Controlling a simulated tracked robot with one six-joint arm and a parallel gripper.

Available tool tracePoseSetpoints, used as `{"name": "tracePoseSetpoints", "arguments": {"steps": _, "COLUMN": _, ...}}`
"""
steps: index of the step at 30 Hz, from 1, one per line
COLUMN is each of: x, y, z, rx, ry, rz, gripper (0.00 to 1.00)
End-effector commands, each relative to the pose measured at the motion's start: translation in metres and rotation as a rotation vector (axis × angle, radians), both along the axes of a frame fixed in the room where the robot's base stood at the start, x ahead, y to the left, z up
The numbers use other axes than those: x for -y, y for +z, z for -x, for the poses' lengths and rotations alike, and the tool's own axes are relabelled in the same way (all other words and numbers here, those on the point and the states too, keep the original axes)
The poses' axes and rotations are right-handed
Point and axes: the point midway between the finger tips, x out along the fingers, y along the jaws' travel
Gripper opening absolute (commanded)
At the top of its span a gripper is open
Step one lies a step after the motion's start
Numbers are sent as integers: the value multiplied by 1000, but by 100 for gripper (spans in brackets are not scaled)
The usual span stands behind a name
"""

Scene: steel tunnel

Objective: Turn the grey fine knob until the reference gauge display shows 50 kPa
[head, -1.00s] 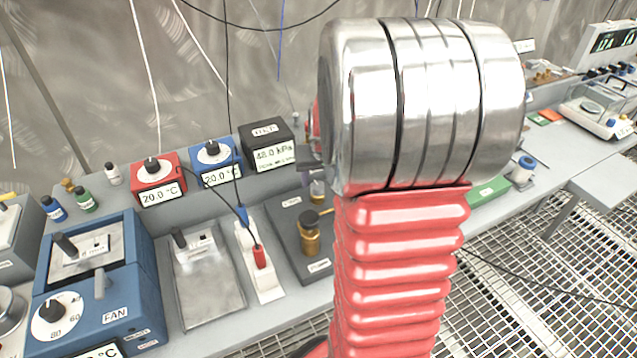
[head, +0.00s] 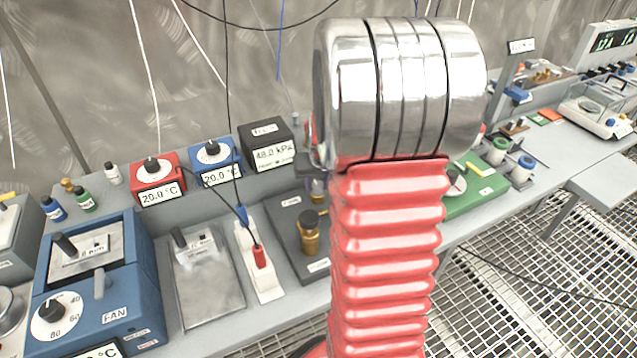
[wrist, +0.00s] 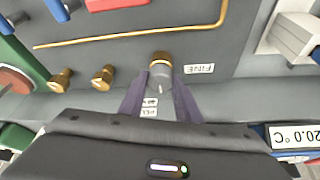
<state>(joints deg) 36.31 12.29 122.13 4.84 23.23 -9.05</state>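The reference gauge (head: 266,142) is a black box at the back of the bench in the head view; its display reads 48.0 kPa. The grey fine knob (wrist: 160,76) has a brass collar and sits beside a FINE label (wrist: 199,69) in the wrist view. My gripper (wrist: 160,88) has its two dark fingers on either side of this knob, apart, with narrow gaps seeming to show; contact cannot be made out. In the head view my arm hides the knob, and only a dark part of my gripper shows beside the gauge.
Two brass fittings (wrist: 102,78) and a long brass tube (wrist: 130,37) lie near the knob in the wrist view. Red (head: 158,180) and blue (head: 214,163) boxes, both reading 20.0 °C, stand left of the gauge. A brass valve (head: 310,238) stands in front.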

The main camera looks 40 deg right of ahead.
Motion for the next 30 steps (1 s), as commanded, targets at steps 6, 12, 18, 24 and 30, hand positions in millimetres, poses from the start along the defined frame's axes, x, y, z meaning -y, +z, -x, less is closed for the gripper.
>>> {"name": "tracePoseSetpoints", "arguments": {"steps": 6, "x": 0, "y": 0, "z": 0, "rx": 0, "ry": 0, "rz": 0, "gripper": 14}}
{"name": "tracePoseSetpoints", "arguments": {"steps": 12, "x": 2, "y": 0, "z": 0, "rx": 0, "ry": -1, "rz": 0, "gripper": 8}}
{"name": "tracePoseSetpoints", "arguments": {"steps": 18, "x": 1, "y": 0, "z": 0, "rx": 0, "ry": -13, "rz": 1, "gripper": 8}}
{"name": "tracePoseSetpoints", "arguments": {"steps": 24, "x": 0, "y": 0, "z": 0, "rx": 0, "ry": -51, "rz": 2, "gripper": 8}}
{"name": "tracePoseSetpoints", "arguments": {"steps": 30, "x": 0, "y": 0, "z": 0, "rx": 0, "ry": -118, "rz": 1, "gripper": 8}}
